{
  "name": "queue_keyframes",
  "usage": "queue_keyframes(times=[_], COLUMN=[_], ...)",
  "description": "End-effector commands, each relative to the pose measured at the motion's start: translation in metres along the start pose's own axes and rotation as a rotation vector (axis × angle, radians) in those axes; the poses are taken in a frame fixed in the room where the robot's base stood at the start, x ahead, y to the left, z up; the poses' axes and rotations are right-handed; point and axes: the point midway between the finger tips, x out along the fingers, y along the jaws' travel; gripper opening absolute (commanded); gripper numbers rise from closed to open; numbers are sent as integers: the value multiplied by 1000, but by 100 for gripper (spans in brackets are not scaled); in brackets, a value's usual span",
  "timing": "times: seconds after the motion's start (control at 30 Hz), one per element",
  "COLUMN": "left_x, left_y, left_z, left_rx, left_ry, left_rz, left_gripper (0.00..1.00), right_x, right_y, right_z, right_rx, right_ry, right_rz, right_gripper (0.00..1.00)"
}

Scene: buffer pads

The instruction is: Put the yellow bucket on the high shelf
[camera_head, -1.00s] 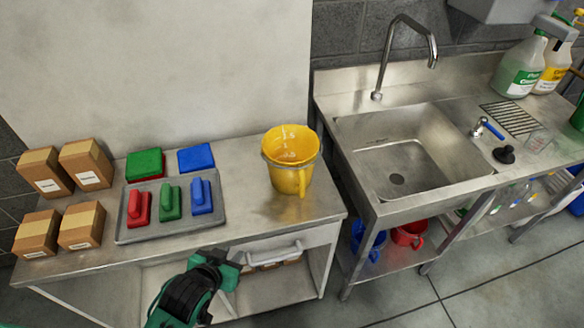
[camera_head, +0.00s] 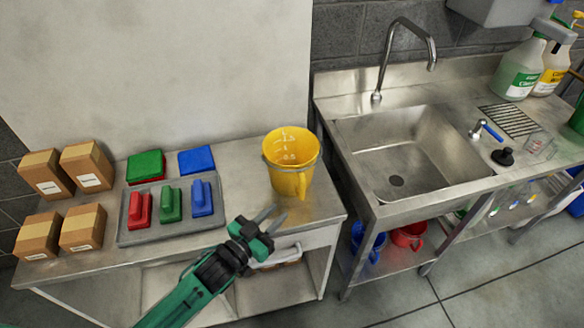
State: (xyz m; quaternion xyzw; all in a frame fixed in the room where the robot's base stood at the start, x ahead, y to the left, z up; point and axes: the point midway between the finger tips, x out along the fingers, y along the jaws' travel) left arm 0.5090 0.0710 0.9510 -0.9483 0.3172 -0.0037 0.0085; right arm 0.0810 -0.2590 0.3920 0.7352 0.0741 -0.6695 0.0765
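The yellow bucket (camera_head: 289,165) stands upright on the right part of the metal table (camera_head: 232,190). It has a grey wire handle, a spout-like grip toward me and white scale marks inside. My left gripper (camera_head: 270,217) is in front of the bucket, a little to its lower left. Its two fingers are apart and point toward the bucket, with nothing between them. It does not appear to touch the bucket. My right gripper is not in view. No high shelf can be made out in this view.
Brown boxes (camera_head: 87,165) stand at the table's left. A grey tray (camera_head: 128,232) holds red, green and blue scrubbers; green and blue pads (camera_head: 196,160) lie behind it. A sink (camera_head: 400,160) stands to the right, with red and blue buckets beneath. A wall rises behind the table.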

Motion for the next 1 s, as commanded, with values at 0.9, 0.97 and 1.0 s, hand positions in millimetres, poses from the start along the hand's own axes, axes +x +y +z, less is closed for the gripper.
queue_keyframes(times=[0.9, 0.97, 1.0], left_x=[108, 110, 111], left_y=[3, 3, 3], left_z=[-3, -2, -2], left_rx=[0, 0, 0], left_ry=[0, -1, -1], left_rz=[-1, -1, -1], left_gripper=[24, 24, 24], right_x=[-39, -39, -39], right_y=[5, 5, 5], right_z=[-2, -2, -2], right_rx=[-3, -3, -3], right_ry=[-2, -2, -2], right_rz=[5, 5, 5], right_gripper=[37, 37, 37])
